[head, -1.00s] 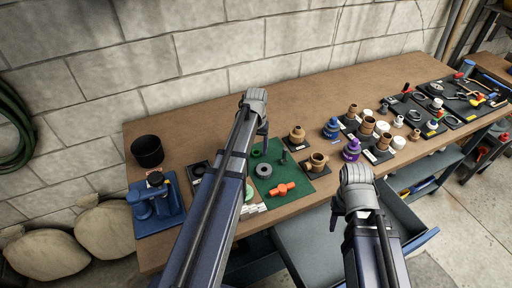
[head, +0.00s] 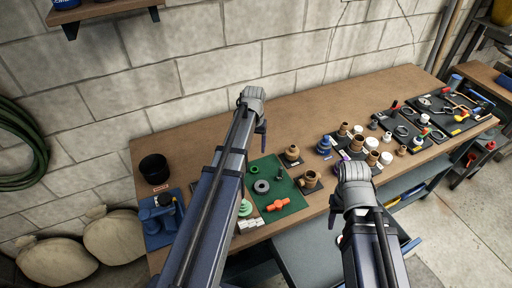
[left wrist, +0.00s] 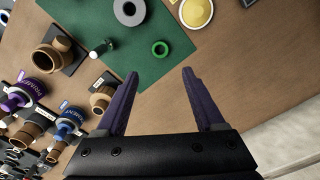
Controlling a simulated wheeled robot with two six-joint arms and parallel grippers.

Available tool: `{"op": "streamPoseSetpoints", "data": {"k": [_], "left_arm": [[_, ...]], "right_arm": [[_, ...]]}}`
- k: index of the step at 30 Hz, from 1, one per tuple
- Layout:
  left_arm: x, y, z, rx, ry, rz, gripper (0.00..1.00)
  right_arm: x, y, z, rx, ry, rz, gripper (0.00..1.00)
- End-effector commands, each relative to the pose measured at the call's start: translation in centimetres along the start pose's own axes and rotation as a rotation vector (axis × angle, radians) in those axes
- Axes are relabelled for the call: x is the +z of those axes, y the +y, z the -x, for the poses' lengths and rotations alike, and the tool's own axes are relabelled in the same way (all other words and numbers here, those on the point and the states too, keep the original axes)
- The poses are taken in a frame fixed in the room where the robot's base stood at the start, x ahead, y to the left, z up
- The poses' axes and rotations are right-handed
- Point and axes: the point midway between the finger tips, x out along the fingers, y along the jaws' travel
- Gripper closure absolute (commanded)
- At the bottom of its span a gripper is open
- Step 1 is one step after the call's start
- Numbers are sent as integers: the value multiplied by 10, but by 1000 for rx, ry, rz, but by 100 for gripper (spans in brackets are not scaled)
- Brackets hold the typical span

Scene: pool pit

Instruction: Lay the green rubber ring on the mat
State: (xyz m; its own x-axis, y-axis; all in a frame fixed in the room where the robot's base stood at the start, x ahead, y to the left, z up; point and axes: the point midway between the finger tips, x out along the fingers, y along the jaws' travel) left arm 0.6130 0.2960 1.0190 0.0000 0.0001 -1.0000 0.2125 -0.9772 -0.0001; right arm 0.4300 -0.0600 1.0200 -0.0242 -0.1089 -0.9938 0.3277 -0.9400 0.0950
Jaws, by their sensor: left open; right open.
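The small green ring (left wrist: 160,48) lies flat on the dark green mat (left wrist: 150,72), near one corner, in the left wrist view. In the head view the ring (head: 254,170) is near the mat's (head: 293,207) back left corner. My left gripper (left wrist: 160,74) is open and empty, its fingertips apart from the ring, which shows just beyond the gap between them. In the head view this gripper (head: 261,125) is left of the mat's middle, its arm covering part of the bench. My right gripper (head: 338,205) is open at the bench's front; its fingers are mostly hidden.
A grey ring (head: 261,187), an orange fitting (head: 277,205) and a small dark green cylinder (head: 281,178) are on the mat. Brown fittings (head: 292,153) and bottles (head: 324,145) stand to the right. A black cup (head: 154,169) is at the left. Bare bench lies behind the mat.

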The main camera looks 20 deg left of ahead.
Motion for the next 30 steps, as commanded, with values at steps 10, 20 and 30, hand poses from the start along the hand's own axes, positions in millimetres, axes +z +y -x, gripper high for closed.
{"op": "streamPoseSetpoints", "data": {"k": [10,20,30], "left_arm": [[107,117,-1,-45,-21,-260,30],[217,184,0,-101,-30,-514,30],[230,191,0,-109,-31,-547,30]], "right_arm": [[0,0,-1,0,0,0,52],[0,0,-1,0,0,0,52],[0,0,-1,0,0,0,52]]}}
